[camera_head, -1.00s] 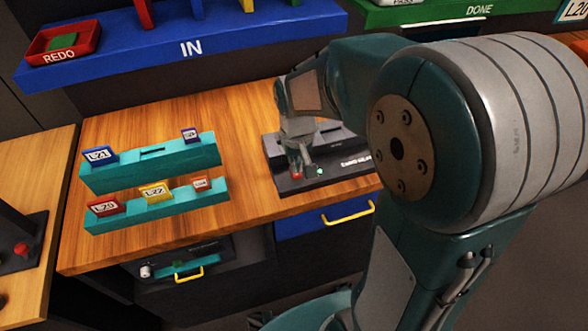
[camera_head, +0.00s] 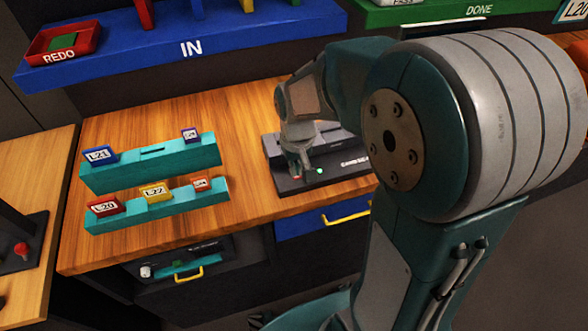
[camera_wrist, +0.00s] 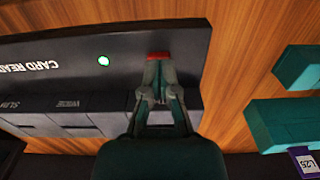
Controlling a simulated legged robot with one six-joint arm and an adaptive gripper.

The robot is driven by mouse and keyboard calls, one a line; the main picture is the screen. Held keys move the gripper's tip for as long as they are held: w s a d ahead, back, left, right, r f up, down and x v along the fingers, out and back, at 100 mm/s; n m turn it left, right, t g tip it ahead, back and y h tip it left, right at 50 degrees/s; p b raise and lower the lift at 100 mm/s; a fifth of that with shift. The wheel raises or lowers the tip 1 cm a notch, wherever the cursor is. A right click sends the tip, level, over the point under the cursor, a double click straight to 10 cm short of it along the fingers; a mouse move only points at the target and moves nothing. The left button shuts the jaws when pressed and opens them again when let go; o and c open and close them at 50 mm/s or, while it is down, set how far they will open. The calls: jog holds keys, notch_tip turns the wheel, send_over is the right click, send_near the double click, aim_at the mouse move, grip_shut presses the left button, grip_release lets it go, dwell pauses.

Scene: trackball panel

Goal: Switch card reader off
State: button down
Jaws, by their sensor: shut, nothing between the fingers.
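The card reader (camera_head: 345,179) is a dark flat panel on the wooden bench. It also fills the left of the wrist view (camera_wrist: 60,85), with its label upside down. A green light (camera_head: 319,170) is lit on it, and it shows in the wrist view (camera_wrist: 103,61). A red switch (camera_wrist: 158,55) sits near the panel's end, right at my fingertips; whether they touch it I cannot tell. My gripper (camera_wrist: 158,68) is shut and empty, and in the head view its tip (camera_head: 298,174) is low over the panel's left front.
Teal card racks (camera_head: 150,165) with labelled cards stand left of the reader. A blue drawer (camera_head: 325,218) with a yellow handle is below the bench edge. A blue shelf (camera_head: 240,30) marked IN runs behind. Bare wood lies between racks and reader.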

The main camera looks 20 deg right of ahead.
jog(key=shift+f, duration=0.2)
jog(key=shift+r, duration=3.5)
jog(key=shift+s+r, duration=0.15)
jog(key=s+r+t, duration=0.2)
jog(key=s+r, duration=0.1)
jog(key=s, duration=0.4)
jog(key=s+r+t, duration=0.3)
jog(key=s+r, duration=0.1)
jog(key=s, duration=0.3)
jog(key=shift+t, duration=0.3)
